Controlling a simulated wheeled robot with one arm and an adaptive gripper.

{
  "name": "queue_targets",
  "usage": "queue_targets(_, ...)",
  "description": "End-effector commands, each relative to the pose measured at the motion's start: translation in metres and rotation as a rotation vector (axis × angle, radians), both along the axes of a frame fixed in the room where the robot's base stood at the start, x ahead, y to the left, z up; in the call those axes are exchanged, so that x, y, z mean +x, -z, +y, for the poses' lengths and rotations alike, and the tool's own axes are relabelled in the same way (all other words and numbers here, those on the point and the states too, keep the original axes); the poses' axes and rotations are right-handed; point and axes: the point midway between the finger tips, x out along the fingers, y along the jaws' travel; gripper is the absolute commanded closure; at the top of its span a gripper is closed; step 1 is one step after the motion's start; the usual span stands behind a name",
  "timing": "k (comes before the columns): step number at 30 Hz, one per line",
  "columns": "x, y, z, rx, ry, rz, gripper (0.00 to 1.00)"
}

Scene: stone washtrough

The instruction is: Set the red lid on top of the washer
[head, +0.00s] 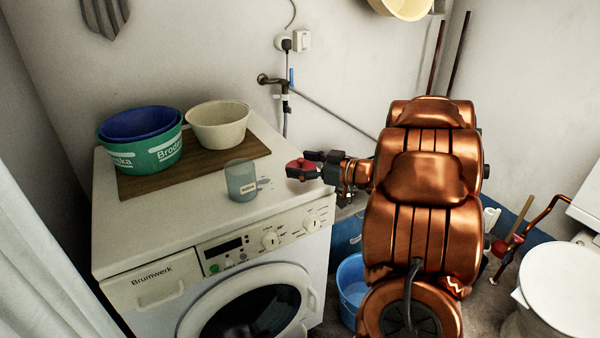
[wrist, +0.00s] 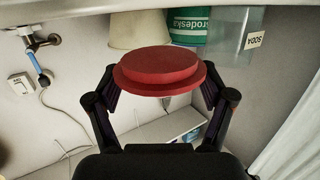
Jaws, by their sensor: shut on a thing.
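The red lid (head: 301,169) is held in my gripper (head: 318,165) near the right edge of the washer (head: 115,235) in the head view. In the wrist view the round, stepped lid (wrist: 160,66) sits between the two dark fingers of my gripper (wrist: 155,90), which is shut on it. The lid appears raised clear of the washer's white top; its exact height and whether it overlaps the edge cannot be told. Part of the lid is hidden by the fingers.
A clear cup labelled soda (head: 240,181) stands on the washer top, left of the lid. A green tub (head: 140,153) with a blue basin in it and a cream bowl (head: 218,125) stand on a brown board (head: 190,168). The front and right-hand top are bare.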

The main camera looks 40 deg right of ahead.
Motion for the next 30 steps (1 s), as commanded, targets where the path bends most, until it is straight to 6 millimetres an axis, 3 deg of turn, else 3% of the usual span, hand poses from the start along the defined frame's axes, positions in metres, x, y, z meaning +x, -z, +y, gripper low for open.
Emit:
queue_targets(8, 0.015, 0.004, -0.005, -0.001, 0.001, 0.003, 0.43)
queue_targets(18, 0.015, 0.038, -0.005, 0.001, 0.001, 0.003, 0.43)
queue_targets(28, 0.015, 0.039, -0.005, -0.001, 0.002, 0.002, 0.43)
queue_targets(29, 0.015, 0.039, -0.005, -0.001, 0.002, 0.002, 0.16)
queue_targets(30, 0.015, 0.039, -0.005, -0.001, 0.002, 0.002, 0.12)
